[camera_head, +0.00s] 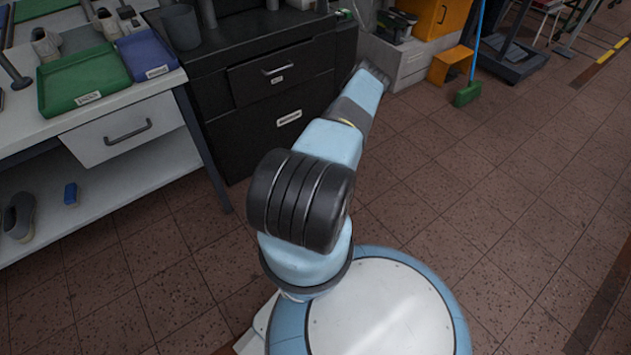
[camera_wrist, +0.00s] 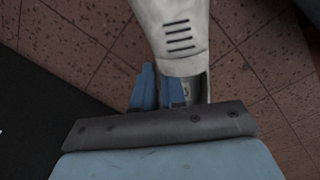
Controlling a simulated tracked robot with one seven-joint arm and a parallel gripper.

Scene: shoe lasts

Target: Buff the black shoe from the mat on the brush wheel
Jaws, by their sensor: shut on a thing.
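My gripper (camera_wrist: 159,88) has blue fingers, seen in the wrist view, and is shut on a pale grey shoe (camera_wrist: 172,20). The shoe has several dark lace bars across its top. Its dark opening shows beside the right finger, and its far end runs out of the picture's top. The floor lies below it. In the head view my arm reaches away toward the black cabinet's right side, and the gripper and held shoe are hidden. I see no black shoe in my gripper. A dark grey shoe (camera_head: 19,216) lies on the bench's lower shelf. I cannot make out the brush wheel or the mat.
The white bench (camera_head: 30,143) at left bears a green tray (camera_head: 62,113), a blue tray (camera_head: 146,56) and pale shoes (camera_head: 46,45). A black drawer cabinet (camera_head: 255,125) stands beside it. A green broom (camera_head: 467,94) and orange bin (camera_head: 436,18) are behind. Floor at right is clear.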

